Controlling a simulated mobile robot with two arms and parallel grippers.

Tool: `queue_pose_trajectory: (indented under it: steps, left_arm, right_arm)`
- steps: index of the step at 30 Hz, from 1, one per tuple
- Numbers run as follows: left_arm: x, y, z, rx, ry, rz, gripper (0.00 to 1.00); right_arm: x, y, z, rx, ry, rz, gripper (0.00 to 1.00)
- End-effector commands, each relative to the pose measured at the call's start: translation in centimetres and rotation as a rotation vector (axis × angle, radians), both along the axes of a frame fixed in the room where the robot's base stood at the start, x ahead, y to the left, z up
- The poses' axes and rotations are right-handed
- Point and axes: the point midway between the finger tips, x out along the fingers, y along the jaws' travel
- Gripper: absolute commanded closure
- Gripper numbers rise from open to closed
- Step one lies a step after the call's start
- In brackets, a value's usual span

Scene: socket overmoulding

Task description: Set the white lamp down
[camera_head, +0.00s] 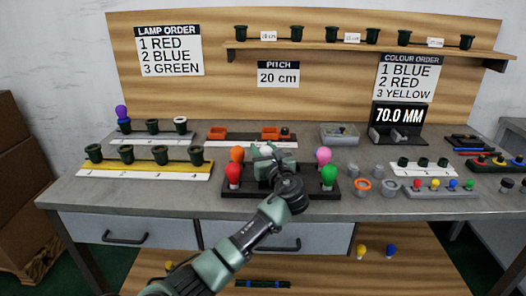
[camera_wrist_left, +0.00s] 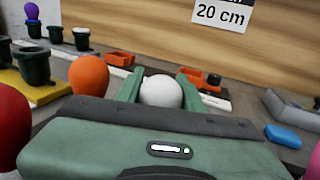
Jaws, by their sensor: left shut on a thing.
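My left gripper (camera_head: 266,152) is above the middle of the dark lamp rack (camera_head: 314,191) on the bench. In the left wrist view its two green fingers (camera_wrist_left: 160,90) are shut on the white lamp (camera_wrist_left: 162,92), one on each side. The lamp's round white top shows between them; its lower part is hidden by the gripper, so I cannot tell whether it touches the rack. An orange lamp (camera_head: 237,154) and a red lamp (camera_head: 234,173) stand left of the gripper. A pink lamp (camera_head: 323,155) and a green lamp (camera_head: 328,176) stand right of it.
Behind the rack is a white-fronted tray with orange blocks (camera_head: 218,133). A yellow strip with several dark sockets (camera_head: 126,155) lies left. Grey cups and an orange ring (camera_head: 363,184) stand right. A grey bin (camera_head: 340,134) and a 70.0 MM gauge (camera_head: 398,116) are at the back.

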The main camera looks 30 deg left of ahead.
Motion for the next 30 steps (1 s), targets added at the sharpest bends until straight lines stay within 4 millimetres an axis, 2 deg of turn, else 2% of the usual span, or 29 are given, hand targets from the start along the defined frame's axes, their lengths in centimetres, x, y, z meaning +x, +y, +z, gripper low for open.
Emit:
queue_pose_trajectory:
  steps: [6, 7, 9, 19, 22, 30]
  left_arm:
    - [0.0, 0.0, 0.0, 0.0, 0.001, 0.0, 1.0]
    - [0.0, 0.0, -0.1, -0.001, 0.002, 0.0, 0.59]
    - [0.0, 0.0, -0.1, -0.001, 0.001, 0.0, 0.4]
    - [0.0, 0.0, 0.1, -0.001, 0.001, 0.0, 0.4]
    - [-0.4, -0.6, 0.1, 0.0, 0.001, -0.003, 0.4]
    - [-3.7, -4.7, 0.1, -0.004, 0.002, -0.004, 0.4]
  right_arm:
    - [0.0, 0.0, 0.0, 0.0, 0.001, 0.0, 0.64]
    - [0.0, 0.0, -0.1, 0.0, 0.002, 0.0, 0.64]
    - [0.0, 0.0, -0.1, 0.0, 0.002, 0.0, 0.64]
    - [0.0, 0.0, -0.2, 0.0, 0.001, 0.0, 0.64]
    - [0.1, 0.0, 0.1, 0.001, -0.004, 0.0, 0.64]
    - [-0.4, 0.1, -3.6, -0.001, 0.024, 0.004, 0.64]
